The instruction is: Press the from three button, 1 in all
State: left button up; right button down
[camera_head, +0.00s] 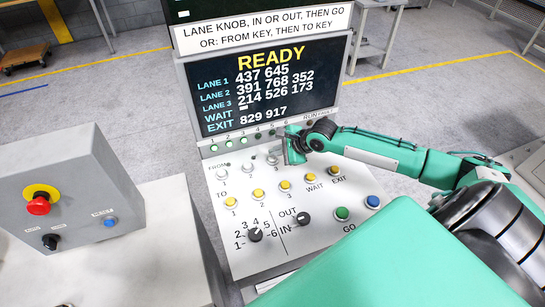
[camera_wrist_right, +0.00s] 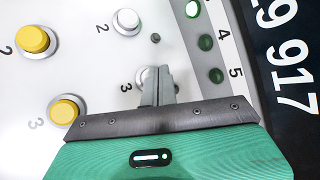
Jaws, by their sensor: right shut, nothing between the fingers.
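The from three button is a white round button (camera_wrist_right: 147,75), partly hidden behind my right gripper (camera_wrist_right: 163,72) in the right wrist view. In the head view it is the rightmost white button (camera_head: 272,159) of the FROM row. My right gripper (camera_head: 287,153) is shut and empty, its fingertips at the upper right of this button. I cannot tell whether they touch it. The from two button (camera_wrist_right: 127,21) is white and clear of the gripper. My left gripper is not in view.
Yellow TO buttons (camera_head: 257,194) sit below the FROM row. A lane knob (camera_head: 255,235), an IN/OUT knob (camera_head: 303,218), a green button (camera_head: 342,213) and a blue button (camera_head: 373,201) are lower. The screen (camera_head: 255,90) reads READY. A grey box with a red stop button (camera_head: 39,205) stands left.

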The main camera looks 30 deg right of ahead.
aim_at(276, 158)
jog(key=shift+f, duration=0.5)
dwell(0.3)
dwell(0.4)
jog(key=shift+r+p, duration=0.95)
jog(key=shift+p, duration=0.55)
notch_tip(276, 158, up, 4)
jog(key=p, duration=0.4)
jog(key=shift+r+p, duration=0.4)
jog(key=shift+r, duration=0.1)
jog(key=shift+f, duration=0.1)
